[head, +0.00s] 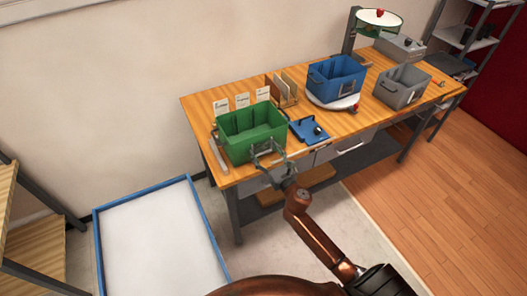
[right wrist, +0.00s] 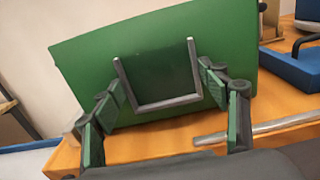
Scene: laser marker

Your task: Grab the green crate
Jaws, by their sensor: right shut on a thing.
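The green crate (head: 252,134) stands at the left end of the wooden workbench in the head view. My right gripper (head: 268,158) is at its front side. In the right wrist view, the crate's green front (right wrist: 225,40) fills the upper middle, with a grey U-shaped handle (right wrist: 155,105) on it. The two fingers of my right gripper (right wrist: 158,93) lie to either side of this handle, and the gripper is shut on the crate at the handle. The contact itself is hard to see. My left gripper is not in view.
The workbench (head: 225,177) also holds a blue device (head: 309,130), a blue crate (head: 335,78) on a round turntable and a grey crate (head: 402,87). Upright cards stand behind the green crate. A blue-rimmed white surface (head: 155,240) lies to the left, below the bench.

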